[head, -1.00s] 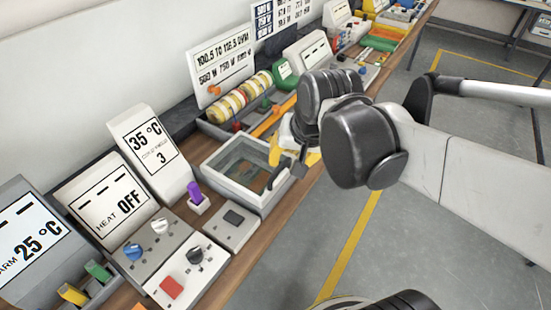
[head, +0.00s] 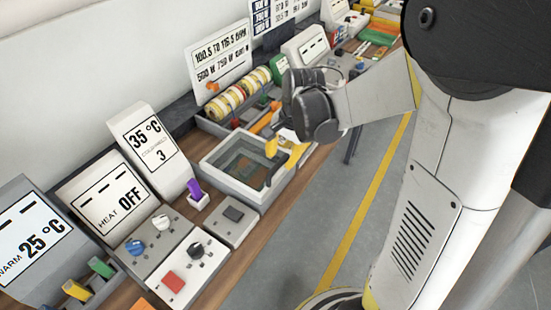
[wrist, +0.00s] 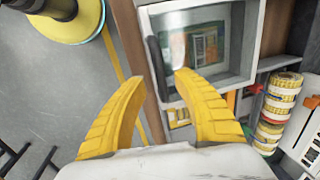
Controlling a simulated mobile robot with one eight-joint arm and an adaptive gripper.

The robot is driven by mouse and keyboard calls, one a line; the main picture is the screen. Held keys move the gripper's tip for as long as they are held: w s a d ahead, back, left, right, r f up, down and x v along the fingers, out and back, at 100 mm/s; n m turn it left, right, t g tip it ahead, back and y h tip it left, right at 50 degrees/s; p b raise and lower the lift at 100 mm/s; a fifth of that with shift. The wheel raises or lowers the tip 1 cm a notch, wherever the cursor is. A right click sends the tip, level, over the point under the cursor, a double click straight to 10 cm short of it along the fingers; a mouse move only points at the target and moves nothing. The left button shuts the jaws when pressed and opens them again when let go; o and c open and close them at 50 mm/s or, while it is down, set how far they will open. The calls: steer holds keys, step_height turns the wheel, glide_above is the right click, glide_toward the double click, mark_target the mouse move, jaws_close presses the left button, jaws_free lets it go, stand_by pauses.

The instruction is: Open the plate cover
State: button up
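The plate cover (head: 240,158) is a glassy panel lying flat in the top of a pale square box (head: 222,178). In the wrist view the cover (wrist: 205,45) shows reflections and appears closed. Its dark bar handle (wrist: 157,70) runs along the edge nearest my gripper; it also shows in the head view (head: 275,173). My gripper (wrist: 162,80) has its two yellow fingers spread apart with nothing between the tips. The handle appears just beyond the gap between the tips; I cannot tell whether they touch it. In the head view the gripper (head: 284,150) is over the box's right side.
A rack of coloured tape rolls (head: 238,98) stands behind the box. A purple-topped holder (head: 195,193), a small switch box (head: 232,217) and a knob panel (head: 190,265) stand on the bench at the near side. The floor (head: 345,205) along the bench's right is open.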

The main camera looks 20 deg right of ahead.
steer(key=shift+w+a+f, duration=0.1)
steer(key=shift+f, duration=0.55)
steer(key=shift+w+a+f, duration=0.1)
steer(key=shift+f, duration=0.5)
jaws_close()
